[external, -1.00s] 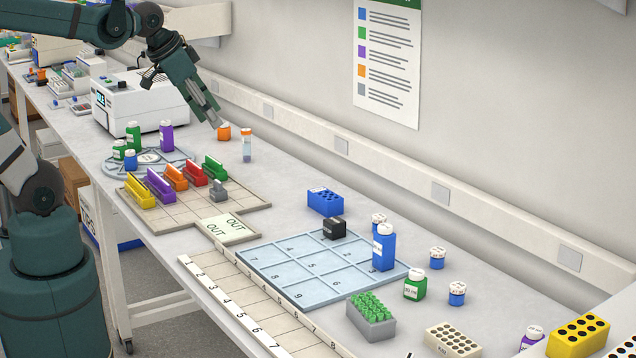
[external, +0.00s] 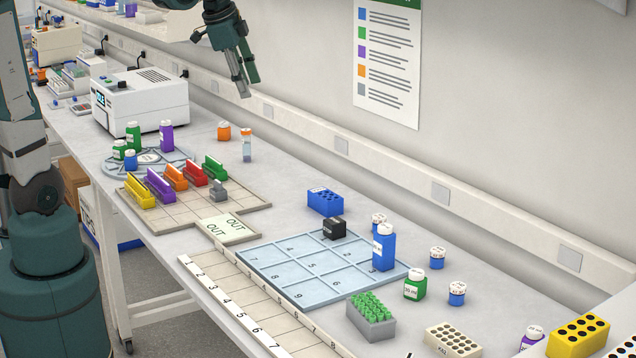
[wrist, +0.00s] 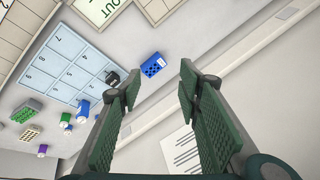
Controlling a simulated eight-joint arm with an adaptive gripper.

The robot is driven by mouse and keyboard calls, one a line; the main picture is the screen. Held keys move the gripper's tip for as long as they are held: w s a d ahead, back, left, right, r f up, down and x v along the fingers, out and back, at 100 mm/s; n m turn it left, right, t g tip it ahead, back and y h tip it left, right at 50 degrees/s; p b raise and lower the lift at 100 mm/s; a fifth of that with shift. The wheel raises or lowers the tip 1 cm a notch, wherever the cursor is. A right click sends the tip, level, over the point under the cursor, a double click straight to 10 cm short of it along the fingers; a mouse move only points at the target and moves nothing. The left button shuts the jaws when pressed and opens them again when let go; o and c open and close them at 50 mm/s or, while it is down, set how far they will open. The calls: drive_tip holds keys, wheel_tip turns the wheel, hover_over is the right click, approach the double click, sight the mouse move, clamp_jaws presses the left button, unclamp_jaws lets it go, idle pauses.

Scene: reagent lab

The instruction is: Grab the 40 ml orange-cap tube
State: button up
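A clear tube with an orange cap (external: 247,146) stands upright on the bench, right of the colored racks. A shorter orange bottle (external: 224,131) stands just left of and behind it. My gripper (external: 245,93) is in the air above the bench near the wall, apart from the tube and higher than it. In the wrist view my gripper (wrist: 158,88) has its two fingers spread with nothing between them. The orange-cap tube is not in sight in the wrist view.
Colored holders stand on a tan grid board (external: 255,206) left of the tube. A white machine (external: 140,103) stands behind. A blue block (external: 325,202) and a blue numbered tray (external: 290,287) lie nearer. The wall rail (external: 342,146) runs behind the tube.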

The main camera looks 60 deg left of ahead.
drive_tip(key=w+a+f+m+g, duration=0.1)
drive_tip(key=w+a+f+m, duration=0.2)
drive_tip(key=w+a, duration=0.65)
drive_tip(key=m+g, duration=0.2)
drive_tip(key=m, duration=0.5)
hover_over(246, 129)
drive_tip(key=s+d, duration=0.2)
drive_tip(key=d, duration=1)
wheel_tip(246, 129, down, 14)
drive_tip(key=a+f+m, duration=0.1)
drive_tip(key=a+f, duration=0.2)
drive_tip(key=w+a+f+m, duration=0.1)
drive_tip(key=a+f, duration=0.2)
drive_tip(key=a, duration=0.1)
drive_tip(key=a+f+m+g+h, duration=0.1)
drive_tip(key=a+f, duration=0.2)
drive_tip(key=a, duration=0.1)
drive_tip(key=shift+w+f, duration=0.3)
drive_tip(key=shift+w, duration=0.05)
drive_tip(key=shift+w+a+f, duration=0.1)
drive_tip(key=shift+a+f, duration=0.2)
drive_tip(key=shift+f, duration=0.05)
drive_tip(key=shift+f, duration=1.25)
drive_tip(key=shift+f, duration=0.1)
